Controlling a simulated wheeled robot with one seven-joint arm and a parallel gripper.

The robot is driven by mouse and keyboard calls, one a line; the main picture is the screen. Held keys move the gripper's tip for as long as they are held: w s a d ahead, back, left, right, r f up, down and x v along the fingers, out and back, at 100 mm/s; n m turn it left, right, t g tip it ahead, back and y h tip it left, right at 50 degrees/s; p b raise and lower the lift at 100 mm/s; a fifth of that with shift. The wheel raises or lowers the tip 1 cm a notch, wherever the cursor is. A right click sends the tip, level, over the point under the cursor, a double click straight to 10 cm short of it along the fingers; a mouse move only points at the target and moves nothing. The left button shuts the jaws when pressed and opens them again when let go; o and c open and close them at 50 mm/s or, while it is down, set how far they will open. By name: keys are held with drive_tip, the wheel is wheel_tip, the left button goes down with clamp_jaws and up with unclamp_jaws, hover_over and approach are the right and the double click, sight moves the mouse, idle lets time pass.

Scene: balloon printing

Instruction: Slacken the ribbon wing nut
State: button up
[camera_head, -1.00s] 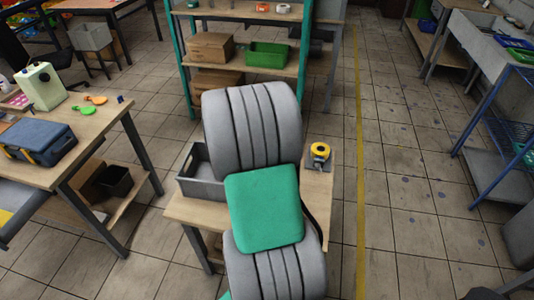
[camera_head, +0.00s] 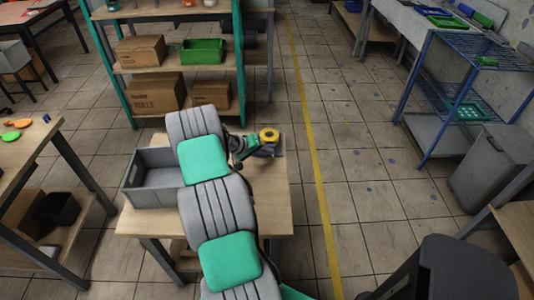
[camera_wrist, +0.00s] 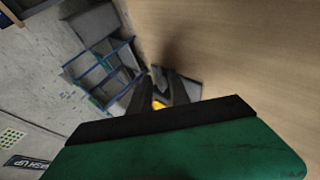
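The yellow ribbon roll (camera_head: 269,136) is on a dark holder at the back right of the small wooden table. My gripper (camera_head: 242,151) is low over the table, just left of the roll and close to it. In the wrist view, the dark fingers of my gripper (camera_wrist: 165,85) stand beyond the green housing, with a patch of yellow (camera_wrist: 160,104) between them. I cannot make out the wing nut. Whether the fingers touch or hold it is too small and dark to tell.
A grey open bin (camera_head: 150,180) stands on the table's left side, beside my arm. The table's front right (camera_head: 275,205) is bare. A shelf with boxes and a green crate (camera_head: 202,51) stands behind. A blue rack (camera_head: 440,85) is at the right.

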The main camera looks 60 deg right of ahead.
drive_tip(key=shift+s+d+f, duration=0.25)
drive_tip(key=shift+d+f, duration=0.15)
drive_tip(key=shift+c, duration=0.5)
clamp_jaws()
